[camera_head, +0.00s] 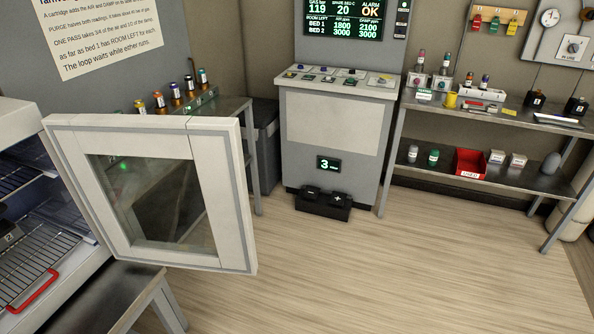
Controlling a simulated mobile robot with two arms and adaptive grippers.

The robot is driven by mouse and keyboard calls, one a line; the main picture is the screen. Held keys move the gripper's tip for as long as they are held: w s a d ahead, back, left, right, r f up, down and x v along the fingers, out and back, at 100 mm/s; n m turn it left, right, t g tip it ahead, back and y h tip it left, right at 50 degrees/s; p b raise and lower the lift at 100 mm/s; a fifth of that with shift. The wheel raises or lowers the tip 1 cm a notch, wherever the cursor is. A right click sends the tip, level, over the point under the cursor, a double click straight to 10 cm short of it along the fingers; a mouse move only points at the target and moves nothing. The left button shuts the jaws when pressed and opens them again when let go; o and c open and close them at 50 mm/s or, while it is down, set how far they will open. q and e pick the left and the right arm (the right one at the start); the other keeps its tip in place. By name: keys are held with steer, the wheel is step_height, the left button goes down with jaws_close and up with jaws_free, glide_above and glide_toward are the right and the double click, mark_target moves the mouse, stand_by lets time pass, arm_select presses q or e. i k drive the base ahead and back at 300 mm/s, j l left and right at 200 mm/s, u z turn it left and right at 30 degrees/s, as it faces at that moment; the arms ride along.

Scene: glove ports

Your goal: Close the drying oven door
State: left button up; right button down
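The drying oven door (234,200) is a white frame with a grey seal and a glass window (150,198). It stands open at the left, swung out to the right of the oven body (20,122). The oven's front is open and shows wire racks (30,265) inside, one with a red handle (36,291). No handle shows on the side of the door facing me. Neither of my grippers is in view.
A metal stand (125,290) is below the oven. A grey console (330,125) with black foot pedals (323,203) stands behind, and shelves (500,110) hold bottles and a red bin (470,163) at the right. The wooden floor (400,270) is clear in the middle and right foreground.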

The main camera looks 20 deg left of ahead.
mark_target(214, 144)
steer(key=i+l, duration=0.15)
steer(key=i, duration=0.45)
steer(key=i+l, duration=0.15)
steer(key=i, duration=0.4)
steer(key=i+u, duration=0.2)
steer(key=u, duration=0.25)
steer(key=i+u, duration=0.2)
steer(key=u, duration=0.3)
steer(key=i+l+u, duration=0.1)
steer(key=u, duration=0.35)
steer(key=i+l+u, duration=0.2)
steer(key=u, duration=0.25)
steer(key=i, duration=0.05)
